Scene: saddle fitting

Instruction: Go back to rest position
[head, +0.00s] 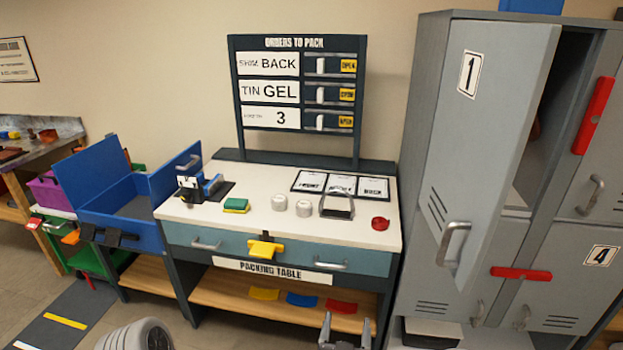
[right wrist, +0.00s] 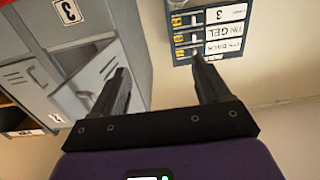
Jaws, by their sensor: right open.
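My right gripper (head: 345,325) shows at the bottom edge of the head view, in front of the packing table, with its fingers pointing up. In the right wrist view my right gripper (right wrist: 160,75) has its two dark fingers spread wide with nothing between them. It touches nothing there. A grey rounded part of my own body shows at the bottom left of the head view. My left gripper is not seen.
A grey locker (head: 480,130) at right has door 1 ajar. An open blue box (head: 120,215) stands left. Floor shows at lower left.

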